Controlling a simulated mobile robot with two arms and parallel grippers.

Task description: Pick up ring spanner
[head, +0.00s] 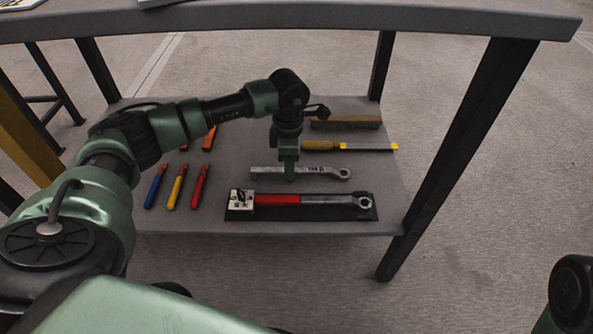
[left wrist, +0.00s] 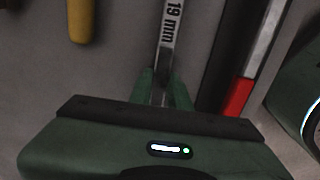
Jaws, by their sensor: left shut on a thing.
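The ring spanner (head: 322,172) is a grey metal bar with a ring at its right end, on the lower shelf in the head view. My left gripper (head: 290,175) points down over the spanner's middle and is shut on it. In the left wrist view, the spanner (left wrist: 171,30) shows the marking "19 mm" and runs between the fingers of my left gripper (left wrist: 165,92). The spanner appears at or just above the shelf; I cannot tell whether it is clear of it. My right gripper is not in view.
A red-handled torque tool (head: 290,200) lies on a dark mat just in front. A yellow-handled file (head: 350,146) and a brown block (head: 345,122) lie behind. The tabletop (head: 300,17) overhangs the shelf (head: 385,215).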

